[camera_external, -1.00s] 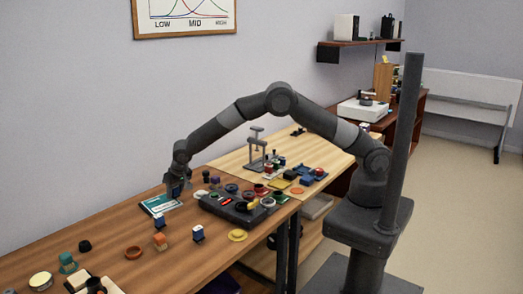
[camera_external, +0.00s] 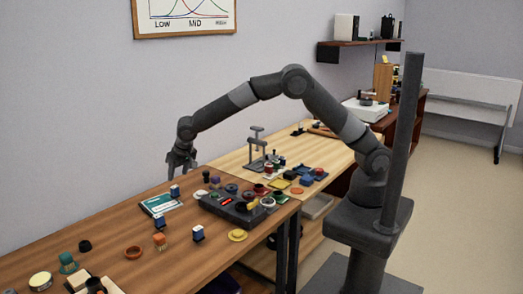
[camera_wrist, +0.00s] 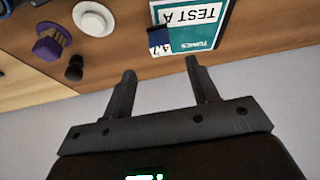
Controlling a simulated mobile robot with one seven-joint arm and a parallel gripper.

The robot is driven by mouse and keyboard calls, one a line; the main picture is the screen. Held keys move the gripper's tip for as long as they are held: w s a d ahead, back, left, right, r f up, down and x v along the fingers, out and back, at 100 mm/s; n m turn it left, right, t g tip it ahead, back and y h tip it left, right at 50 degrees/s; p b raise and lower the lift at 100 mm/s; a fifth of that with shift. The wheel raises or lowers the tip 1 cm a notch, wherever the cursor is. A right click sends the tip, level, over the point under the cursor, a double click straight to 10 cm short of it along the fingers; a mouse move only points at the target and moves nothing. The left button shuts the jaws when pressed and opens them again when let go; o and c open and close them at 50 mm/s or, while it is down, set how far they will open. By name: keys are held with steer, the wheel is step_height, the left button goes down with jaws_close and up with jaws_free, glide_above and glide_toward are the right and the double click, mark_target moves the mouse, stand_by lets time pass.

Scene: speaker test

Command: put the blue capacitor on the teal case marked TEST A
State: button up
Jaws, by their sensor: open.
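The teal case marked TEST A (camera_external: 154,208) lies flat near the wall side of the brown table; its label also reads in the wrist view (camera_wrist: 205,40). A blue capacitor (camera_external: 175,191) with a pale lower part stands upright at the case's far right corner. In the wrist view the capacitor (camera_wrist: 157,38) overlaps the case's edge and appears to rest on it; its underside is hidden. My gripper (camera_external: 181,171) is open and empty above the capacitor, apart from it. Its two fingers (camera_wrist: 161,68) show spread in the wrist view.
Two similar blue and white parts (camera_external: 198,233) (camera_external: 159,222) stand on the table in front. A dark box with knobs (camera_external: 232,211) lies right of the case. A purple part (camera_wrist: 48,47), a black knob (camera_wrist: 74,68) and a white disc (camera_wrist: 94,19) stand nearby.

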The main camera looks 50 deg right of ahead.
steer(key=s+d+r, duration=0.4)
steer(key=d+r, duration=0.3)
steer(key=d, duration=0.2)
steer(key=s+d+r, duration=0.3)
steer(key=d+r, duration=0.3)
steer(key=d, duration=0.4)
steer(key=s+d+r, duration=0.4)
steer(key=d+r, duration=0.3)
steer(key=d, duration=0.2)
steer(key=s+d, duration=0.7)
steer(key=s, duration=0.5)
steer(key=s+d+f+t, duration=0.1)
steer(key=s+d, duration=0.7)
steer(key=s, duration=0.4)
steer(key=shift+s+d, duration=0.3)
steer(key=shift+s, duration=0.1)
steer(key=shift+o, duration=0.5)
